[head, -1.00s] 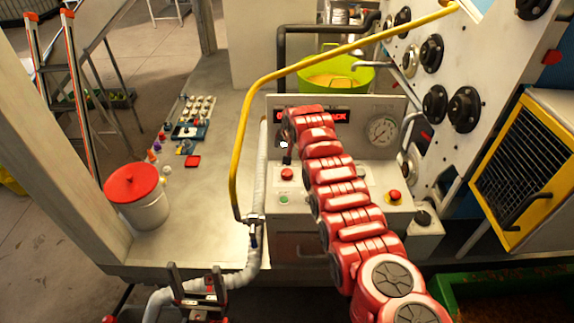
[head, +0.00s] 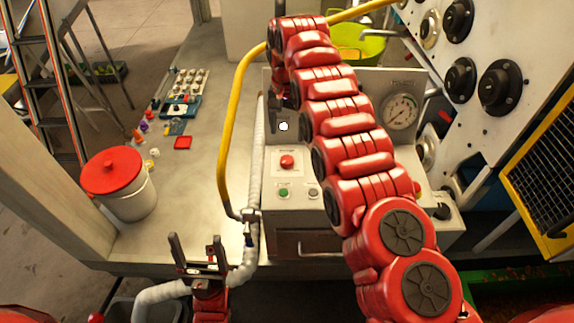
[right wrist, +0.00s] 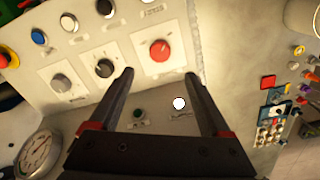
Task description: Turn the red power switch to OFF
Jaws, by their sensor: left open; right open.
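The red power switch (head: 287,162) is a round red knob on a pale square plate on the grey control box (head: 308,245). It also shows in the right wrist view (right wrist: 159,50), with a label I cannot read. My right gripper (right wrist: 159,75) is open and empty. In the right wrist view the knob appears just past its two fingertips, between their lines, with no visible contact. My left gripper (head: 195,240) is open and empty, low at the left, away from the switch.
A green button (head: 283,192) sits below the switch. Black knobs (right wrist: 104,68) and a red-and-yellow button (right wrist: 6,57) share the panel. A pressure gauge (head: 400,111) is on the box. A yellow pipe (head: 229,140) and a white hose (head: 256,175) run left of it.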

